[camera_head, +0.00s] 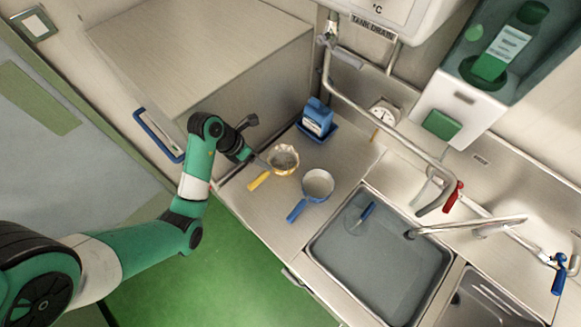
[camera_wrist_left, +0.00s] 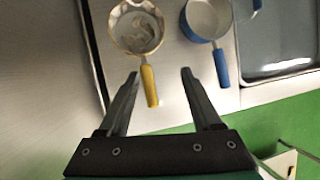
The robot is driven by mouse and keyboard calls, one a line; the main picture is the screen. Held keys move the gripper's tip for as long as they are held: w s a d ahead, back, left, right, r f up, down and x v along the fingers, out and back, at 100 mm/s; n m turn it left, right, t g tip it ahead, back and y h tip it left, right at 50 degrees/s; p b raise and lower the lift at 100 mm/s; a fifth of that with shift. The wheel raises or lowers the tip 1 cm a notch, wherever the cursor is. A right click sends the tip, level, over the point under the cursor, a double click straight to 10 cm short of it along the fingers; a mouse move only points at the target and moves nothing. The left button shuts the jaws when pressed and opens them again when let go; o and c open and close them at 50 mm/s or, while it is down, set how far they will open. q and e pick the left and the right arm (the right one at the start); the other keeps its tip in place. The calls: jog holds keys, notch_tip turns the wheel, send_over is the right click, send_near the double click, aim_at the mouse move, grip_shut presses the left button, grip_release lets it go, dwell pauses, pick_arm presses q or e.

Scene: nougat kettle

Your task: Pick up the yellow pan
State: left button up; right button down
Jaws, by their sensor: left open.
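The yellow pan (camera_head: 284,158) sits on the steel counter, its yellow handle pointing to the lower left in the head view. It also shows in the left wrist view (camera_wrist_left: 137,27), with pale residue inside its bowl and its yellow handle (camera_wrist_left: 149,84) pointing toward my gripper. My left gripper (camera_head: 255,155) is close to the pan's left side in the head view. In the left wrist view its two fingers (camera_wrist_left: 160,73) are open and spread to either side of the handle, with nothing held. I cannot tell how high the fingers are above the counter. My right gripper is not in view.
A blue-handled pan (camera_head: 318,183) stands just right of the yellow one. A blue bottle (camera_head: 317,118) in a blue tray is behind them. A sink (camera_head: 400,290) with a blue-handled item inside lies to the right. A steel cabinet (camera_head: 200,45) rises behind my arm.

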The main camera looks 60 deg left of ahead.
aim_at(265, 172)
pick_arm(q)
jog(key=shift+n, duration=0.7)
jog(key=f, duration=0.3)
jog(key=a+f+b, duration=0.1)
jog(key=f, duration=0.2)
jog(key=f+b, duration=0.1)
jog(key=f, duration=0.2)
jog(key=shift+s+a+f, duration=0.1)
jog(key=shift+s+a, duration=0.1)
jog(key=shift+a, duration=0.1)
jog(key=b+x, duration=0.2)
jog(key=x, duration=0.3)
jog(key=shift+a, duration=0.1)
grip_shut()
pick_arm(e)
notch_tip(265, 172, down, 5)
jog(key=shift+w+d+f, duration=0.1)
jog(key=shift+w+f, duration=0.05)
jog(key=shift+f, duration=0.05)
pick_arm(q)
jog(key=shift+w, duration=0.1)
